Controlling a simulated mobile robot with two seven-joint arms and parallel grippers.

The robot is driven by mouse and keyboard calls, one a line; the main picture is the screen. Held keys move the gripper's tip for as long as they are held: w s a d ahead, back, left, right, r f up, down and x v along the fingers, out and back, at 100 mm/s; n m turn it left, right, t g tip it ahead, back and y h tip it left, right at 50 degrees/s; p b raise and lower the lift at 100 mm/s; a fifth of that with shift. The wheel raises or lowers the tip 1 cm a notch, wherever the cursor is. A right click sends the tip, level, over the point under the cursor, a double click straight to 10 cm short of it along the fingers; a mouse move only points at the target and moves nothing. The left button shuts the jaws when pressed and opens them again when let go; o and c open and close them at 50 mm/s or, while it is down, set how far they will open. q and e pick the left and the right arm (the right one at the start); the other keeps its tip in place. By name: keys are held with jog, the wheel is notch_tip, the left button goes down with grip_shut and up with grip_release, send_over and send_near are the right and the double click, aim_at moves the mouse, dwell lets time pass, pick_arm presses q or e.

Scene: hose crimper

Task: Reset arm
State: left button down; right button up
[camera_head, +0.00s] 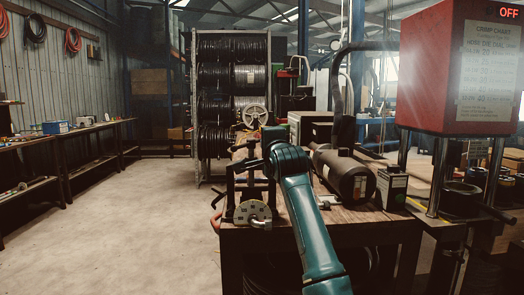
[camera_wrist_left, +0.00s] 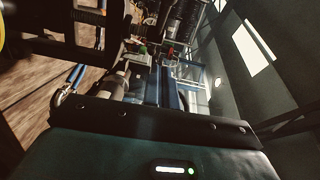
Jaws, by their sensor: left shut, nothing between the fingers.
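One of my teal arms (camera_head: 310,225) rises from the bottom of the head view and bends at a joint above the workbench (camera_head: 340,214). I cannot tell from this view which arm it is, and no gripper shows clearly there. My right gripper is not in view. The red crimper head (camera_head: 450,70) stands at the right in the head view, with a crimp chart (camera_head: 488,70) and a display reading OFF.
A dark cylindrical motor (camera_head: 345,175) and a small protractor-like dial (camera_head: 252,212) are on the workbench by the arm. A rack of black hose reels (camera_head: 215,90) stands behind. A side bench (camera_head: 60,140) runs along the left wall. The concrete floor (camera_head: 125,225) at left is clear.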

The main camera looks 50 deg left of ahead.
pick_arm(q)
jog(key=shift+s+d, duration=0.1)
jog(key=shift+d, duration=0.3)
pick_arm(e)
jog(key=shift+s+d, duration=0.3)
jog(key=shift+s, duration=0.05)
pick_arm(q)
jog(key=shift+f, duration=0.1)
